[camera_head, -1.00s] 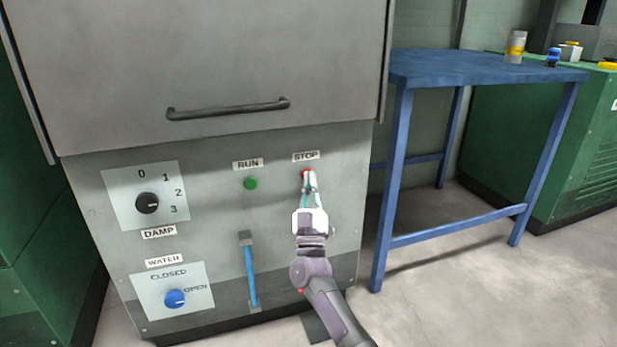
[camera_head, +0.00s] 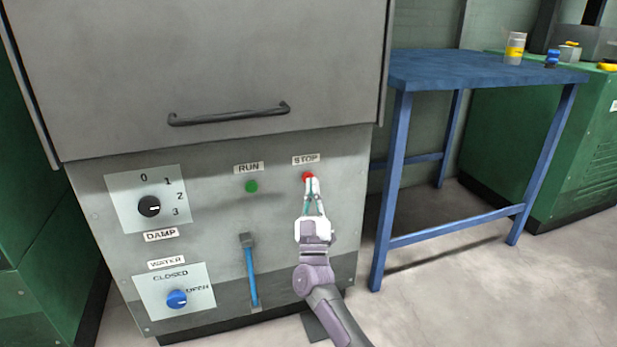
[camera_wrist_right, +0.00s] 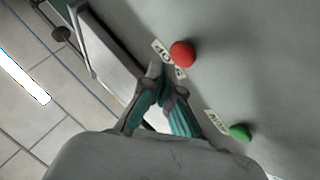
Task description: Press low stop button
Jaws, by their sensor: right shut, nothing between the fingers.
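The red stop button (camera_head: 307,176) is on the grey machine panel (camera_head: 210,215), just under the STOP label (camera_head: 306,160). In the right wrist view the red button (camera_wrist_right: 182,53) stands out from the panel just beyond my fingertips. My right gripper (camera_head: 314,182) is shut and empty, with its fingertips at the lower right edge of the button in the head view. It also shows in the right wrist view (camera_wrist_right: 166,80). I cannot tell whether the tips touch the button. My left gripper is not in view.
Left of it are the green run button (camera_head: 251,187), the damp dial (camera_head: 148,206), the blue water knob (camera_head: 177,299) and a blue lever (camera_head: 250,272). A handled cover (camera_head: 210,60) is above. A blue table (camera_head: 480,70) stands right, with bare floor in front.

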